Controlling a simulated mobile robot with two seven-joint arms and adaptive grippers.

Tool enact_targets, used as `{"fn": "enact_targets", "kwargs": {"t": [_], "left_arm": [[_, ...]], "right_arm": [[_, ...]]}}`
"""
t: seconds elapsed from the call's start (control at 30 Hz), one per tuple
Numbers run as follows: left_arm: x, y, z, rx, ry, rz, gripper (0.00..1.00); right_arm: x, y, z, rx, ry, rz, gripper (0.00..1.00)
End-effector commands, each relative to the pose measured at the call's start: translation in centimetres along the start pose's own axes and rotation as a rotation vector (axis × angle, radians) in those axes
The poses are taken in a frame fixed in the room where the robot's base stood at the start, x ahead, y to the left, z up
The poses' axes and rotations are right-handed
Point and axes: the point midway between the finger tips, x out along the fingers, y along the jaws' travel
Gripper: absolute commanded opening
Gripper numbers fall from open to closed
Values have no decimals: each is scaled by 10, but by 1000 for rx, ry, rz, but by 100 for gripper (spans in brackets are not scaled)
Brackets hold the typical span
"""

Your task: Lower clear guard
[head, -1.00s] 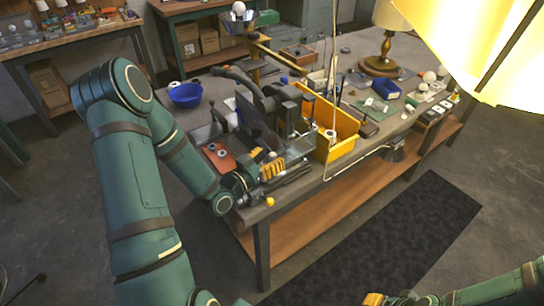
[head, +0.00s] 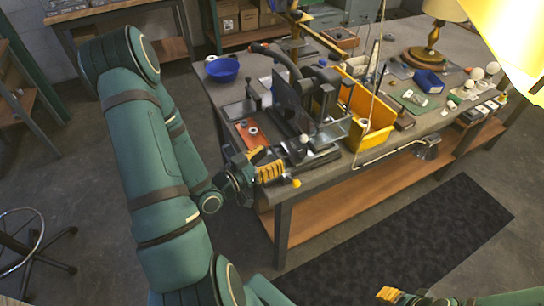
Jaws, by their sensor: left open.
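A dark bench machine (head: 292,103) with a black upright plate and a curved handle stands at the bench's near left corner. A clear guard (head: 333,131), a see-through panel, seems to sit at its front right; its exact tilt is hard to tell. A white knob (head: 303,139) shows just left of the panel. My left gripper (head: 278,172), with yellow finger pads, is open and empty at the bench's front edge, left of and nearer than the guard, apart from it. My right gripper (head: 390,295) shows only in part at the bottom edge; its fingertips are hidden.
An orange plate (head: 246,136) lies left of the machine. A brass lamp (head: 425,58) stands at the back right.

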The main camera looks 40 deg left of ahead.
Motion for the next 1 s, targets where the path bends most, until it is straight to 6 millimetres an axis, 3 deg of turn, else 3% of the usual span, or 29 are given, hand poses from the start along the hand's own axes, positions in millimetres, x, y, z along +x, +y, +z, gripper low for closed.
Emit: {"fn": "enact_targets", "kwargs": {"t": [0.03,0.17,0.4,0.6,0.8,1.0], "left_arm": [[0,0,0,0,-1,1,46],[5,5,-13,5,-30,36,0],[24,20,-72,61,-268,179,0],[30,13,-116,151,-490,192,0],[30,2,-136,206,-598,157,0],[40,2,-126,209,-612,154,0]], "right_arm": [[0,0,0,0,0,0,41],[-12,-4,-2,1,1,-1,41],[-71,-25,-13,1,13,-7,41],[-111,-39,-20,3,21,-11,41],[-126,-43,-23,5,24,-13,41],[-124,-43,-23,5,24,-13,41]]}}
